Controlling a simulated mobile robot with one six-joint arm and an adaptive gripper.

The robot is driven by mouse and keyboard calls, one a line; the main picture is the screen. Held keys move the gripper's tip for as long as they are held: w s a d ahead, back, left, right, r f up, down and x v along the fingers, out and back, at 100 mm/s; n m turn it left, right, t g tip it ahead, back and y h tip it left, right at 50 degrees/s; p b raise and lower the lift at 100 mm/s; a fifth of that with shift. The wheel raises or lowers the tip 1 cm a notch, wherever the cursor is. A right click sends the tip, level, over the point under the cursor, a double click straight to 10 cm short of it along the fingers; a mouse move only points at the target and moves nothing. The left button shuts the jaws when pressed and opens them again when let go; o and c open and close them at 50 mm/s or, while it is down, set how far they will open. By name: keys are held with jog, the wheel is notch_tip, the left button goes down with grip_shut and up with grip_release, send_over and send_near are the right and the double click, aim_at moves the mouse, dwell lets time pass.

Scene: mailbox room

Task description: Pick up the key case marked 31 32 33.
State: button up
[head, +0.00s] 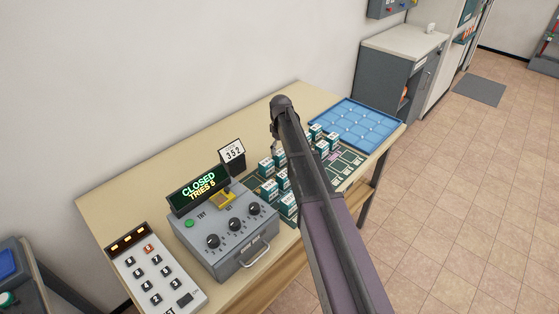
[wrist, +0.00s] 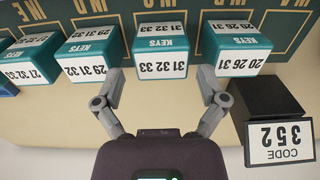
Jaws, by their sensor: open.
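The key case marked 31 32 33 (wrist: 161,52) is a teal block with a white label, upside down in the wrist view at top centre. My gripper (wrist: 160,74) is open, one finger on each side of the case's near end. I cannot tell whether the fingers touch it. Nothing is held. In the head view my arm covers part of the group of cases, and the numbers are too small to pick this case out.
Cases marked 29 31 32 (wrist: 90,56) and 20 26 31 (wrist: 234,50) stand close on either side. A black stand with a 352 code card (wrist: 280,137) is near the right finger. A grey lock box (head: 225,235), keypad (head: 155,270) and blue tray (head: 355,125) share the table.

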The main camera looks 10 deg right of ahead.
aim_at(280, 152)
jog(key=shift+a+f+b, duration=0.1)
jog(key=shift+f+b, duration=1.65)
jog(key=shift+f, duration=0.25)
jog(key=c, duration=1)
jog(key=shift+r, duration=0.2)
notch_tip(280, 152, up, 10)
jog(key=p, duration=1)
jog(key=shift+f, duration=0.2)
